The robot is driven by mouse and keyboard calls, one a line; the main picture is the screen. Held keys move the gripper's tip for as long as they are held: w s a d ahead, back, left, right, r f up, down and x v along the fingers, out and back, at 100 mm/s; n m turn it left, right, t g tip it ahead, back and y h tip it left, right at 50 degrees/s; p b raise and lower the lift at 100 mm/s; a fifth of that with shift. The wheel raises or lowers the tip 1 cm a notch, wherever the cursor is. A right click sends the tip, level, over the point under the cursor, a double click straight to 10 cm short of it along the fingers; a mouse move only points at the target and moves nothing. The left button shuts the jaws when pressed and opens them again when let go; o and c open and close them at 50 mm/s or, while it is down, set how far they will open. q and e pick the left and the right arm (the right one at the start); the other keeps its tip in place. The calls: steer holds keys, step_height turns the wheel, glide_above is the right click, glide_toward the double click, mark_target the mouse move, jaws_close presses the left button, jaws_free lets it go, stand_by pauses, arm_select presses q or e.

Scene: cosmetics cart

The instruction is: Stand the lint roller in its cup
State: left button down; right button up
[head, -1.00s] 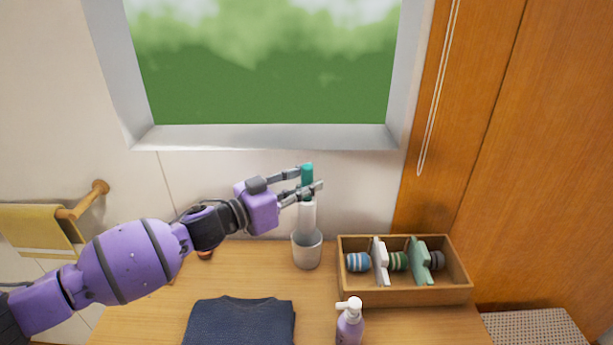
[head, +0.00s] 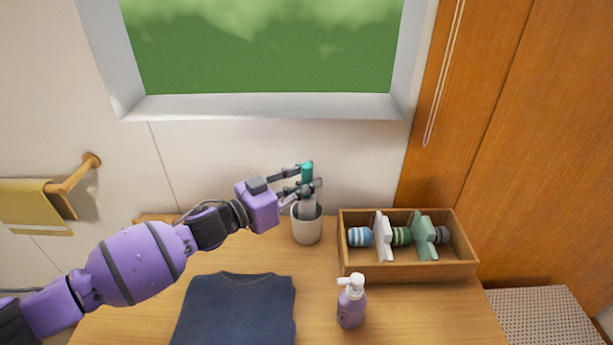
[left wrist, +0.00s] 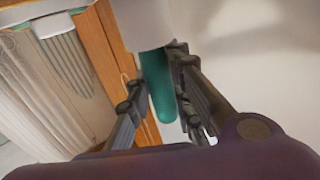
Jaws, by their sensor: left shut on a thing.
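The lint roller (head: 308,208) has a teal handle on top and a white roll below. It is upright, with the lower end of its white roll inside the grey-white cup (head: 307,230). The cup stands on the table. My left gripper (head: 308,180) is shut on the teal handle, above the cup rim. In the left wrist view the teal handle (left wrist: 158,85) shows between the two fingers. Whether the roller touches the cup's bottom is hidden by the cup wall. My right gripper is not in view.
A wooden box (head: 408,272) with several striped rolls and dividers stands right of the cup. A purple pump bottle (head: 351,305) stands in front of it. A folded navy cloth (head: 235,310) lies at front left. The window sill (head: 260,107) is behind.

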arm_select(q)
steer(key=shift+f, duration=0.15)
steer(key=c, duration=1.5)
jaws_free()
steer(key=shift+a, duration=0.1)
steer(key=v, duration=1.2)
